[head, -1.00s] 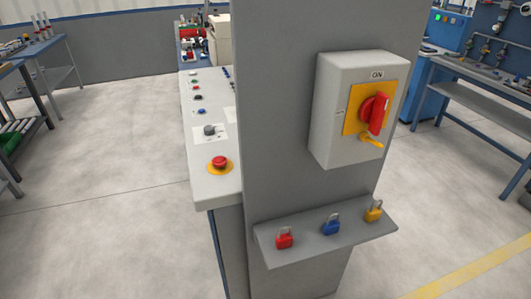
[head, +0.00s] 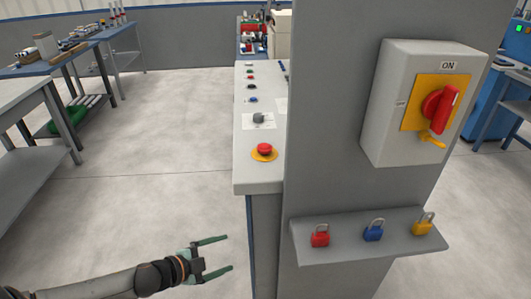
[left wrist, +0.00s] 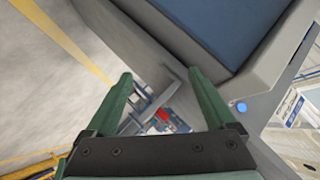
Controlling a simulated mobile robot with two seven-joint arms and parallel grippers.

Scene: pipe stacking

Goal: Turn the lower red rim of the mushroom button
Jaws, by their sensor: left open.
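The red mushroom button (head: 264,149) sits on a yellow disc (head: 264,156) near the front end of the light grey console top (head: 258,176). Its lower rim is small in the head view and I cannot make out detail there. My left gripper (head: 230,254) is at the bottom of the head view, below and left of the button, apart from it. Its two green fingers are spread and hold nothing. In the left wrist view the open fingers (left wrist: 160,100) show, with no button clearly between them. My right gripper is not in view.
A grey upright panel (head: 335,140) stands right of the button, carrying a switch box (head: 420,105) marked ON. A shelf (head: 375,240) with red, blue and yellow padlocks juts out below. Open floor (head: 170,140) lies left of the console; workbenches stand farther left.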

